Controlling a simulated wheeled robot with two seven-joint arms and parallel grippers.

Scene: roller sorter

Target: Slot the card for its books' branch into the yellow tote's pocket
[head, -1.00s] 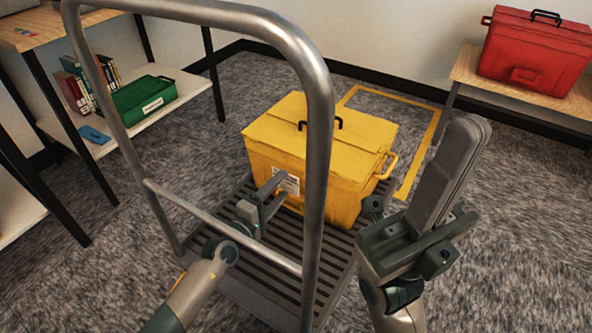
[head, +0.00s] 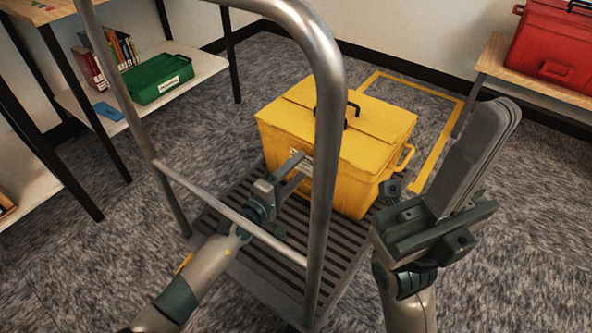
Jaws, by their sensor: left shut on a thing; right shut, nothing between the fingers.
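The yellow tote (head: 350,170) stands closed on a slatted cart, its black handle on top. A small white patch with dark print (head: 305,158) shows on its front face, partly hidden by the cart's rail and my fingers. I cannot tell the card from the pocket there. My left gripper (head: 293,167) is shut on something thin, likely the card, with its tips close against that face. Whether the card is inside the pocket is hidden. My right gripper (head: 500,115) is shut and empty, pointing up to the right of the tote.
The cart's metal handle frame (head: 330,130) rises in front of the tote, close to my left arm. A green bin (head: 160,82), books (head: 125,50) and a blue item (head: 108,111) lie on a left shelf. A red tote (head: 560,50) stands on a right table. Yellow tape marks the floor behind.

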